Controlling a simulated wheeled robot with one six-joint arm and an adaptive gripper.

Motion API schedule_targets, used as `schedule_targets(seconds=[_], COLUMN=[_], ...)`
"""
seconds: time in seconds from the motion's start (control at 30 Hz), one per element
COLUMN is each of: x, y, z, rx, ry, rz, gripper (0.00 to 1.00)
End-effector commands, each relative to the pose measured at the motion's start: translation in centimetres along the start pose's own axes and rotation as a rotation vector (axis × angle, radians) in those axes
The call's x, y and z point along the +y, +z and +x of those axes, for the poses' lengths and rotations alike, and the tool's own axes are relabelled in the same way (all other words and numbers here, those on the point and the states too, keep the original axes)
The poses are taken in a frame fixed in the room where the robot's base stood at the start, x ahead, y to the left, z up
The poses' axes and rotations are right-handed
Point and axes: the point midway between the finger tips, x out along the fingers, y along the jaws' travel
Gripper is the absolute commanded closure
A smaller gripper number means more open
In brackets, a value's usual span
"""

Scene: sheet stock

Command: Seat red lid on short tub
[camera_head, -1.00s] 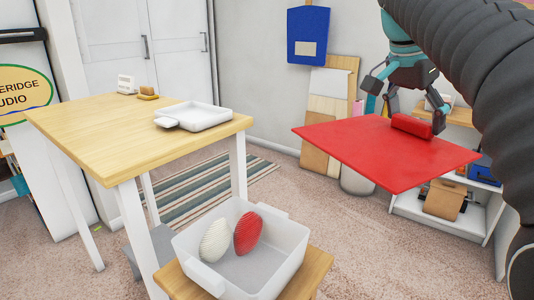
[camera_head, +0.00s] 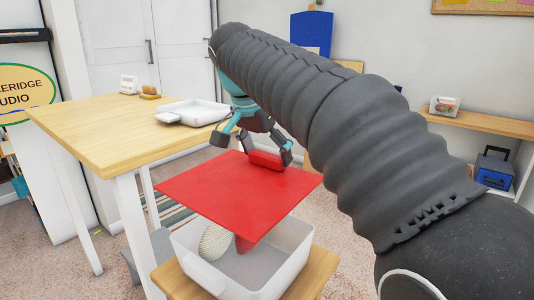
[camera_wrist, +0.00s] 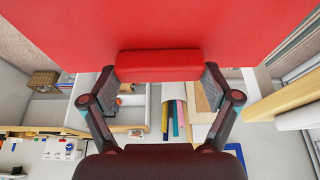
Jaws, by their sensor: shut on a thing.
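The red lid (camera_head: 237,198) is a flat square sheet with a raised red bar handle (camera_head: 266,160). My gripper (camera_head: 254,150) is shut on that handle and holds the lid in the air, slightly tilted. In the wrist view the handle (camera_wrist: 159,66) sits between my fingers and the lid (camera_wrist: 160,25) fills the top. The short tub (camera_head: 290,262) is a translucent white open box on a small wooden stand. The lid hangs above the tub and hides its back part, with a gap between them. A cream ribbed object (camera_head: 215,243) and a partly hidden red ribbed object (camera_head: 242,244) lie in the tub.
A wooden table (camera_head: 95,130) stands at the left, bearing a shallow white tray (camera_head: 190,112) near my gripper. The tub's wooden stand (camera_head: 318,270) has a narrow margin. A shelf (camera_head: 490,124) stands at the right wall.

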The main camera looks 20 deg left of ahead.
Motion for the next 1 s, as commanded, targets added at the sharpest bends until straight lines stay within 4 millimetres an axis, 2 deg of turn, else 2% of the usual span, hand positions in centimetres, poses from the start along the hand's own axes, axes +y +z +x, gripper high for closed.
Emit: schedule_targets(seconds=[0.37,1.0], x=[0.1,0.1], y=[0.0,1.8], z=[-0.2,4.1], rx=[-0.001,-0.002], ry=[0.000,0.000], rz=[0.001,0.000], gripper=[0.82,0.82])
